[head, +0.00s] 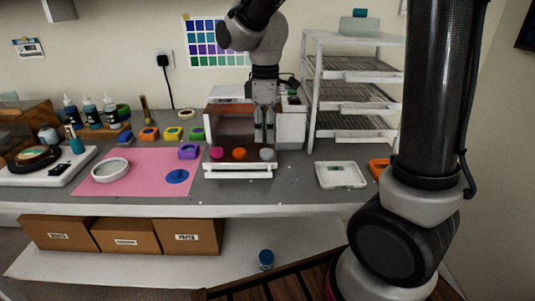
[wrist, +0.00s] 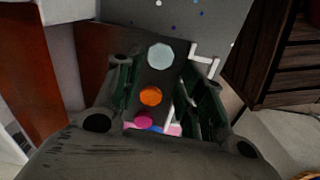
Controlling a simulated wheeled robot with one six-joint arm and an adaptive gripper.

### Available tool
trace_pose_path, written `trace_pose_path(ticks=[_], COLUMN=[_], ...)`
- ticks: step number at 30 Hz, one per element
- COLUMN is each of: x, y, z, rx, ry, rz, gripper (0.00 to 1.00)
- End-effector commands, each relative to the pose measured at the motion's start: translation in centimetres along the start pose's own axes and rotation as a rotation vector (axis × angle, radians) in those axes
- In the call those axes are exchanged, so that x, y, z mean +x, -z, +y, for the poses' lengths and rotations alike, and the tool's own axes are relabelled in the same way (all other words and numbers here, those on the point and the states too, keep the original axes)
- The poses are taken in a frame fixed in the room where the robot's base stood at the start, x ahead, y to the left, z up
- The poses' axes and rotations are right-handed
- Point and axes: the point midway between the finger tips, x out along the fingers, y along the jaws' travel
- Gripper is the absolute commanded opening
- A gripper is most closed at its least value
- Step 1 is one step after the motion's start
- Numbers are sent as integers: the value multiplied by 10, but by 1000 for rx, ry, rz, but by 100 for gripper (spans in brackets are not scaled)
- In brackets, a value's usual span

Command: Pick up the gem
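Three round gems lie in a row on a dark tray or shelf that juts from the front of a white and brown box (head: 291,128): a magenta gem (head: 216,153), an orange gem (head: 239,154) and a pale grey-blue gem (head: 267,155). My gripper (head: 264,138) points down just above the pale gem. In the wrist view, its two fingers stand apart and the pale gem (wrist: 160,56), orange gem (wrist: 151,97) and magenta gem (wrist: 143,121) show in the gap. My gripper is open and holds nothing.
The box's brown see-through front (head: 230,126) is close to my gripper's left. A white rack (head: 355,100) stands to the right, with a small scale (head: 340,175) before it. A pink mat (head: 135,178) with a white ring and a blue disc lies left. Bottles (head: 90,112) stand behind.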

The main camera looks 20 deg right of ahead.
Motion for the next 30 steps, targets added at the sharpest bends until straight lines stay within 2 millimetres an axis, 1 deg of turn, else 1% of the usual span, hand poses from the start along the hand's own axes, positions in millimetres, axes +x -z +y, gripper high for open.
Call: trace_pose_path(ticks=[9, 12, 15, 20, 21, 23, 24, 30], x=[48, 57, 60, 60, 60, 60, 60, 60], y=[-3, -3, -2, -2, -2, -2, -2, -2], z=[0, 0, 1, 1, 1, 1, 1, 1], rx=[2, 2, 2, 2, 2, 2, 2, 2], ry=[3, 2, 0, 0, 0, 0, 0, 0], rz=[-3, -2, 0, 1, 1, 0, 0, 0], gripper=[39, 39, 39, 39, 32, 21, 18, 17])
